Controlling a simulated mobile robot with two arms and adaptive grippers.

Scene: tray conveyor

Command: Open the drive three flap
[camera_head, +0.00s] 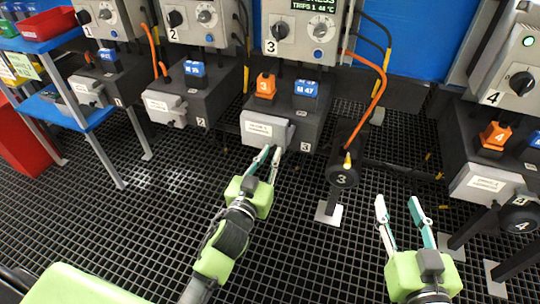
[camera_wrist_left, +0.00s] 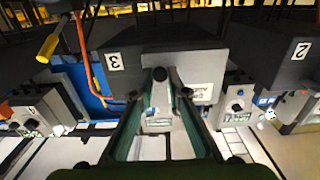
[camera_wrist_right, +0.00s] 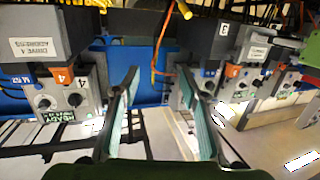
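The drive three flap (camera_head: 264,129) is a light grey labelled cover on the front of the dark drive three box (camera_head: 314,120). It looks closed. In the left wrist view the labelled front (camera_wrist_left: 205,92) shows partly behind a finger. My left gripper (camera_head: 270,152) is just below and in front of the flap's lower edge, fingers a narrow gap apart. Nothing is clearly held; whether the tips touch the flap is unclear. In the left wrist view the fingertips (camera_wrist_left: 170,78) stand before the box. My right gripper (camera_head: 398,203) is open and empty, over the floor grating to the right.
A black round part marked 3 (camera_head: 342,175) stands on a post between my grippers. An orange cable (camera_head: 381,85) hangs above it. Drive two (camera_head: 195,100) is to the left, drive four (camera_head: 487,183) to the right. The black grating (camera_head: 330,265) between my arms is clear.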

